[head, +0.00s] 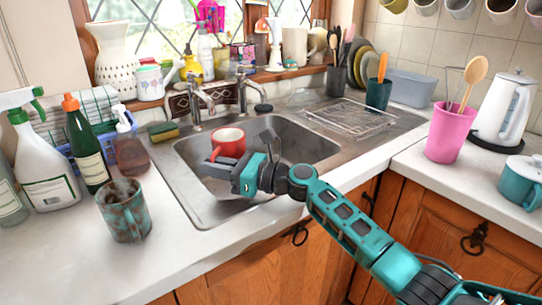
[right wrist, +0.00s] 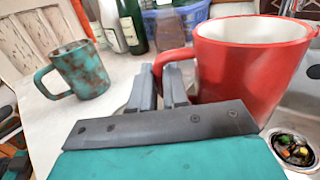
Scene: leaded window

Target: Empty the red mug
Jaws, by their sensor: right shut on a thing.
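The red mug (head: 229,143) has a white inside and is held over the sink basin (head: 300,142). It looks about upright, perhaps a little tilted. My right gripper (head: 217,170) is shut on its handle, which shows between the fingers in the right wrist view (right wrist: 160,85). There the mug (right wrist: 245,75) stands to the right of the fingers. I see only its pale upper inner wall, so what lies deeper inside is hidden. Small coloured scraps lie in the drain (right wrist: 293,152) below. My left gripper is not in view.
A teal-brown mug (head: 126,212) stands on the counter left of the sink. Spray and soap bottles (head: 45,165) stand behind it. Twin taps (head: 198,103) rise at the sink's back. A wire rack (head: 350,117) lies on the drainer.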

